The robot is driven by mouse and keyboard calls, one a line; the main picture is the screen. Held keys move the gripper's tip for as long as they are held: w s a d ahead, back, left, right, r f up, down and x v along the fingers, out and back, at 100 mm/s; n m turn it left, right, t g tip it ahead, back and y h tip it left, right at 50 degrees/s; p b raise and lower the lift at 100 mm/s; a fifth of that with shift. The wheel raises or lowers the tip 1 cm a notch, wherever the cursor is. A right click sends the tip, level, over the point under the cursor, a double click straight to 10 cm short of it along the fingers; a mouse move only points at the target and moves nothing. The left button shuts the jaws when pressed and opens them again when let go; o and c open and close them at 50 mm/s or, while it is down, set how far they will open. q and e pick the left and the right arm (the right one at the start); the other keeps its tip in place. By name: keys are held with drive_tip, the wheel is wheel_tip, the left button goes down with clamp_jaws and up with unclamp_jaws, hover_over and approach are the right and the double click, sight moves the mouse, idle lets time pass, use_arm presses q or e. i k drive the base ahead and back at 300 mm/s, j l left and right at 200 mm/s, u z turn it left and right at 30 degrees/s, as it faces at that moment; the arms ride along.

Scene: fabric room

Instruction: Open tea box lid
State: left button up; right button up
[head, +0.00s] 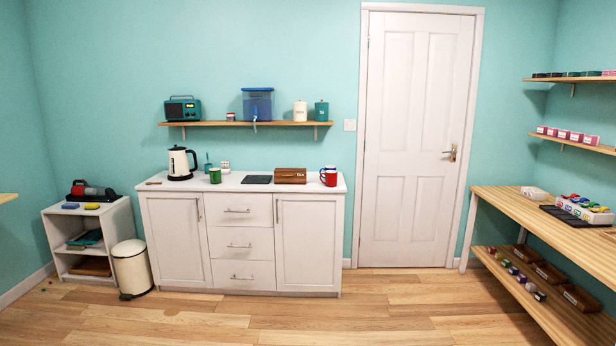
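A brown wooden box (291,175), which looks like the tea box, sits on the right part of the white cabinet's countertop, and its lid appears shut. It stands between a dark flat mat (257,180) and a red mug (329,178). A teal canister (321,111) with small lettering stands on the wall shelf above. Neither of my grippers shows in the head view.
The white cabinet (242,243) stands against the far wall with open wooden floor (350,310) in front. A cream bin (132,268) stands at its left. A wooden workbench (545,216) runs along the right wall. A closed white door (415,140) is right of the cabinet.

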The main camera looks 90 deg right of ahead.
sight(278, 172)
drive_tip(key=l+z, duration=0.65)
drive_tip(key=z, duration=0.2)
drive_tip(key=i+l+z, duration=0.1)
drive_tip(key=l+z, duration=0.3)
drive_tip(key=i+l+z, duration=0.15)
drive_tip(key=z, duration=0.25)
drive_tip(key=i+l+z, duration=0.15)
drive_tip(key=z, duration=0.25)
drive_tip(key=i+l+z, duration=0.2)
drive_tip(key=i+l, duration=0.4)
drive_tip(key=i+l+z, duration=0.15)
drive_tip(key=i+l, duration=0.4)
drive_tip(key=i, duration=0.2)
